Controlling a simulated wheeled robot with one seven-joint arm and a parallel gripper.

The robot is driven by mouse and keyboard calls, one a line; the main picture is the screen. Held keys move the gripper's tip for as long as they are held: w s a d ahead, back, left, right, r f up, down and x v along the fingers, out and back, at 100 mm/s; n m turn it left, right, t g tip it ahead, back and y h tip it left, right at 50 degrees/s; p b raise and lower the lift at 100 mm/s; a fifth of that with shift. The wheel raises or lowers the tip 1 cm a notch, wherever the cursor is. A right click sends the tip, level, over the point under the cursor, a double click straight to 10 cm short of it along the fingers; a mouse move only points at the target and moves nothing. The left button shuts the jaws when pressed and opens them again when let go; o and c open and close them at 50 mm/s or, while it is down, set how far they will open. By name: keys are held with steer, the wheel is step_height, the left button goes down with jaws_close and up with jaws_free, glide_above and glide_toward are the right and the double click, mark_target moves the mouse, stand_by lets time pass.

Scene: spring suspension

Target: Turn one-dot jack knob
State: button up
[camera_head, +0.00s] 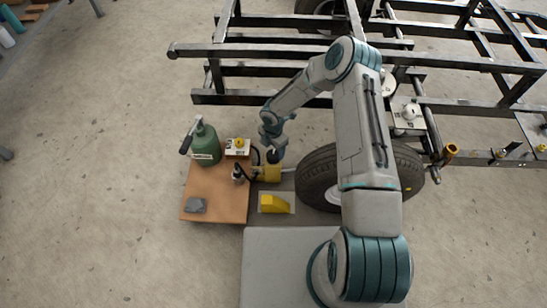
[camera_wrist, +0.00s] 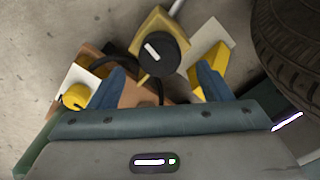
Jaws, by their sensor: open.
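A black round knob (camera_wrist: 163,54) with a white line sits on a yellow jack block (camera_wrist: 150,24) in the wrist view. My gripper (camera_wrist: 160,78) is open, its two blue fingers spread below and to either side of the knob in that view; whether they touch it I cannot tell. In the head view my gripper (camera_head: 272,150) is just above the yellow jack (camera_head: 271,174), covering part of it. A yellow knob (camera_wrist: 76,97) on a white plate (camera_wrist: 82,77) lies to the left; this plate also shows in the head view (camera_head: 230,153). No dot marks are readable.
A brown board (camera_head: 226,212) carries a green canister (camera_head: 205,150), a small pump (camera_head: 238,174) and a dark grey piece (camera_head: 195,205). A yellow wedge (camera_head: 273,204) lies in front of the jack. A tyre (camera_head: 316,180) and black frame rails (camera_head: 265,54) stand close on the right and behind.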

mark_target(273, 154)
step_height(273, 154, down, 6)
steer(key=shift+r+b, duration=0.1)
steer(key=shift+b, duration=0.7)
steer(key=c, duration=1)
